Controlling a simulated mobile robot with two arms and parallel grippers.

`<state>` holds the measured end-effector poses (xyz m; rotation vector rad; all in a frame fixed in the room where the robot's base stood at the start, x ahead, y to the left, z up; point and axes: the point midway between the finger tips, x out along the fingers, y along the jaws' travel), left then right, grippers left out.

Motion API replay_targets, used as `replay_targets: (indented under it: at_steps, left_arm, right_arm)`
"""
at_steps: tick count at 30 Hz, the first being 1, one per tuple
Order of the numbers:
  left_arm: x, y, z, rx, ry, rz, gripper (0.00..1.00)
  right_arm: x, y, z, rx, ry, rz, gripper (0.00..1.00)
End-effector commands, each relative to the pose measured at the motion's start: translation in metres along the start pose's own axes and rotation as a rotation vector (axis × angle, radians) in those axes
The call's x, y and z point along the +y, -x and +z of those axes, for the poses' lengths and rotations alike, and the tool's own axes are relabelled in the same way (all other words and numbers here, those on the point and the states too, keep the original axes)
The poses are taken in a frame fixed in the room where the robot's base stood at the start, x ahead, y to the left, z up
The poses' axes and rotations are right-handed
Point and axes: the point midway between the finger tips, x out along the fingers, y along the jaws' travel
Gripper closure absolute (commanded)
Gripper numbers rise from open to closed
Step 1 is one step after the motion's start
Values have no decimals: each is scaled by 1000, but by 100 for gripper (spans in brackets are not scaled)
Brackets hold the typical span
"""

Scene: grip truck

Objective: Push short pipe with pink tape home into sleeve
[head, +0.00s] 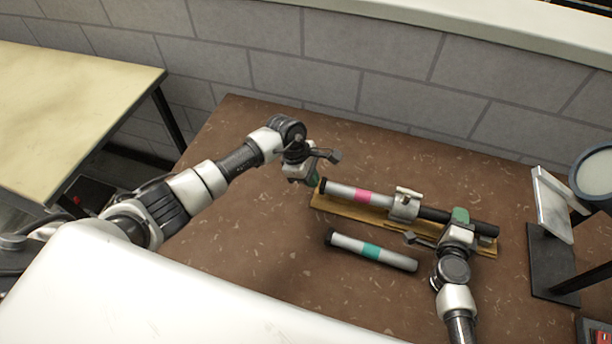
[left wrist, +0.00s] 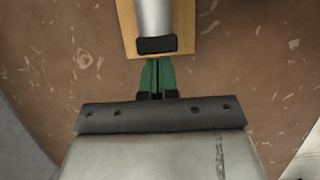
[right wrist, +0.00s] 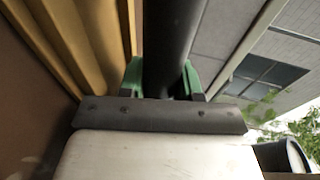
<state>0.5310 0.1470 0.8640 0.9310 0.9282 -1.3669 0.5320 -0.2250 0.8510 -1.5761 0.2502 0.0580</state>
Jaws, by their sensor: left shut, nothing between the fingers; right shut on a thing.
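The short pipe with pink tape (head: 350,193) lies along a wooden board (head: 345,208), its right end at the metal sleeve (head: 405,205). How deep it sits inside is hidden. A black pipe (head: 434,214) extends from the sleeve's other side. My left gripper (head: 314,181) is shut and empty, just beyond the pink-taped pipe's black-capped left end; in the left wrist view its green fingertips (left wrist: 157,75) point at that black cap (left wrist: 157,45), touching or nearly so. My right gripper (head: 460,218) is shut on the black pipe, which runs between its green fingers in the right wrist view (right wrist: 165,80).
A second short pipe with teal tape (head: 371,252) lies on the brown table (head: 260,240) in front of the board. A metal plate on a dark stand (head: 552,235) is at the right. The table's left part is clear.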

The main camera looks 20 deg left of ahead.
Motion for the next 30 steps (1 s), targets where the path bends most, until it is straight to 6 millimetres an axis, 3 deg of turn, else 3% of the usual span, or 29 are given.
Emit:
replay_targets:
  at_steps: [18,30]
  left_arm:
    - [1,-2,6,3,2,2,100]
    - [1,15,-7,6,2,2,100]
  right_arm:
    - [2,0,0,0,-1,4,100]
    - [2,0,0,0,-1,4,100]
